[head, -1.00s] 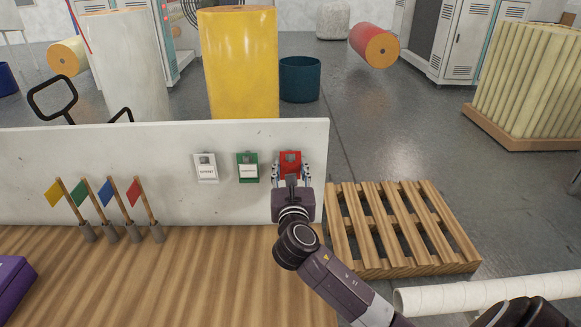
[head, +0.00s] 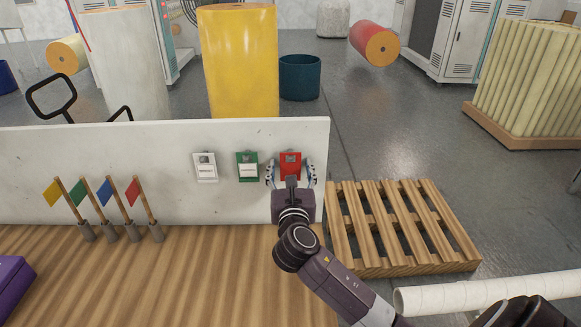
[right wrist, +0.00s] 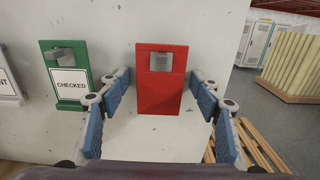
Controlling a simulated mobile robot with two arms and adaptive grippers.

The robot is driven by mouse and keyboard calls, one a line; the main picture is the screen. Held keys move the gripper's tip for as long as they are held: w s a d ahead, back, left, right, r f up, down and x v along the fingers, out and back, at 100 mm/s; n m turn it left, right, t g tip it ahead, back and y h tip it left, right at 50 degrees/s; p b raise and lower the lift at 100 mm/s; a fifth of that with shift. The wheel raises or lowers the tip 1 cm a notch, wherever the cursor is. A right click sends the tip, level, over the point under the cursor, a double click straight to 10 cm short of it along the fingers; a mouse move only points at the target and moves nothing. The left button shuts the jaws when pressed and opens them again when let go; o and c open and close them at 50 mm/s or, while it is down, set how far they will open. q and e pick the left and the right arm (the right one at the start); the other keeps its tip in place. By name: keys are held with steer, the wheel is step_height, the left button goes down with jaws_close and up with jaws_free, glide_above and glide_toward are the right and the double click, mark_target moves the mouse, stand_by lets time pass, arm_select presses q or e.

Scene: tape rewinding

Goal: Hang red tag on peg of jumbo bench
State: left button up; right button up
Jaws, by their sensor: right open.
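The red tag (head: 290,163) hangs upright against the white back panel of the bench (head: 110,150), at the right end of a row of tags. In the right wrist view the red tag (right wrist: 160,85) has a metal peg (right wrist: 161,62) showing through its top slot. My right gripper (head: 291,174) is open. Its blue-padded fingers (right wrist: 160,100) stand on either side of the tag with a gap at both sides. The left gripper does not show.
A green tag (head: 247,167) and a white tag (head: 205,167) hang to the left. Several small flags (head: 105,205) stand in holders on the wooden bench top (head: 180,275). A purple box (head: 12,280) is at the left edge. A pallet (head: 400,225) lies beyond the bench's right end.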

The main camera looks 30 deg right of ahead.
steer(key=v, duration=1.1)
steer(key=shift+s, duration=0.25)
